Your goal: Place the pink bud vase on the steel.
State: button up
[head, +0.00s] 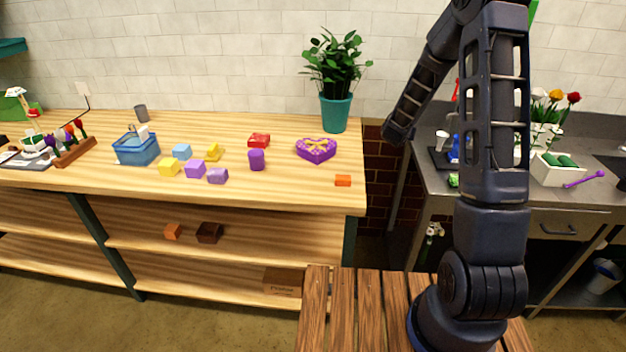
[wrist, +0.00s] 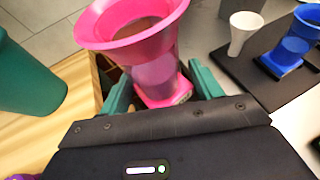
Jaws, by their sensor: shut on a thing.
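The pink bud vase (wrist: 150,42) has a wide flared rim and a clear body. In the wrist view it stands between the teal fingers of my gripper (wrist: 163,88), which is shut on it near its pink base. The vase is tilted in that picture. The steel is the grey counter (head: 398,172) on the right in the head view, and part of it shows in the wrist view (wrist: 206,42). The vase is above the gap and the counter's near side; its height cannot be told. My gripper and the vase cannot be made out in the head view.
On the steel stand a dark tray (wrist: 240,75) with a white cup (wrist: 242,30) and a blue vase (wrist: 290,48), and a white planter (head: 556,170). The wooden table (head: 320,185) at left holds a teal plant pot (head: 336,114) near its edge.

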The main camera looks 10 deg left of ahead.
jog(key=s+a+r+m+h, duration=0.15)
jog(key=a+r, duration=0.25)
jog(key=a, duration=0.5)
notch_tip(320, 180, up, 8)
jog(key=m+g+h, duration=0.2)
jog(key=m+h, duration=0.1)
send_over(311, 187)
jog(key=shift+a+f, duration=0.1)
jog(key=shift+g, duration=0.3)
notch_tip(311, 187, down, 20)
jog(key=shift+r, duration=0.25)
jog(key=shift+f, duration=0.15)
jog(key=o, duration=1.3)
jog(key=shift+f, duration=0.1)
